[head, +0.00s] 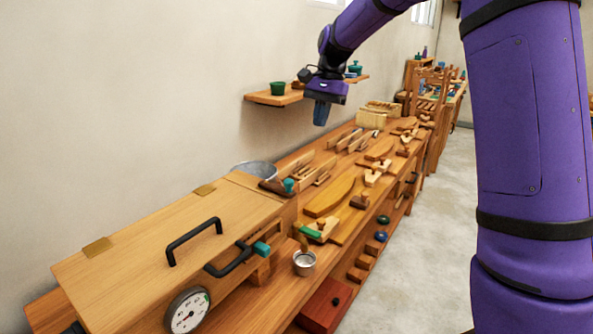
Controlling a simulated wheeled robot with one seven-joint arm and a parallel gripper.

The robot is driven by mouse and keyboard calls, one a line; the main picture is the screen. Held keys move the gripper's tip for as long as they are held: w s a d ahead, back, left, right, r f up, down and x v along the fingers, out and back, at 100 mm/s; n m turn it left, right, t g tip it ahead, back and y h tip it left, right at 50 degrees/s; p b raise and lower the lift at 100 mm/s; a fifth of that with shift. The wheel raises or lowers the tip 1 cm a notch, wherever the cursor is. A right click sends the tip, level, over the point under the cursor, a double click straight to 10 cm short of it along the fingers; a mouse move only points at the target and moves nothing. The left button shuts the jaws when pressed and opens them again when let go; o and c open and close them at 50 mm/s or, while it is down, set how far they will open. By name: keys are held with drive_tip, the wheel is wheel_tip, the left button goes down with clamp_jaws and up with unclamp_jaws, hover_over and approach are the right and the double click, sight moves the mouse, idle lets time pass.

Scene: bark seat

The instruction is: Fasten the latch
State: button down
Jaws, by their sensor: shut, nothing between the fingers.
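A long wooden box (130,265) with a flat lid stands on the near left of the bench. A black handle (193,238) is on its lid. A second black bent bar (230,262) with a teal end (262,248) sits at the box's front edge; it looks like the latch, but I cannot tell whether it is fastened. The lid looks down. My gripper (321,116) points down, shut and empty, in the air above the bench's far part, well beyond the box and touching nothing.
A round gauge (187,311) is on the box's front. A metal cup (304,263) and a red-brown box (326,306) are to the right. Wooden planes and tools crowd the bench beyond. A wall shelf (273,98) is left of my gripper. The floor (425,240) is clear.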

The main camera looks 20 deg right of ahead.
drive_tip(key=w+f+m+g, duration=0.1)
drive_tip(key=w+f, duration=0.3)
drive_tip(key=w, duration=0.1)
drive_tip(key=shift+w+d+f+m+y, duration=0.15)
drive_tip(key=shift+w+f+m+y, duration=0.15)
drive_tip(key=shift+f+y, duration=0.1)
approach(292, 189)
wheel_tip(292, 189, down, 5)
drive_tip(key=w+d, duration=0.2)
drive_tip(key=shift+s+a+r, duration=0.1)
drive_tip(key=shift+s+a, duration=0.4)
drive_tip(key=shift+a, duration=0.25)
drive_tip(key=shift+s+a, duration=0.45)
drive_tip(key=shift+a, duration=0.35)
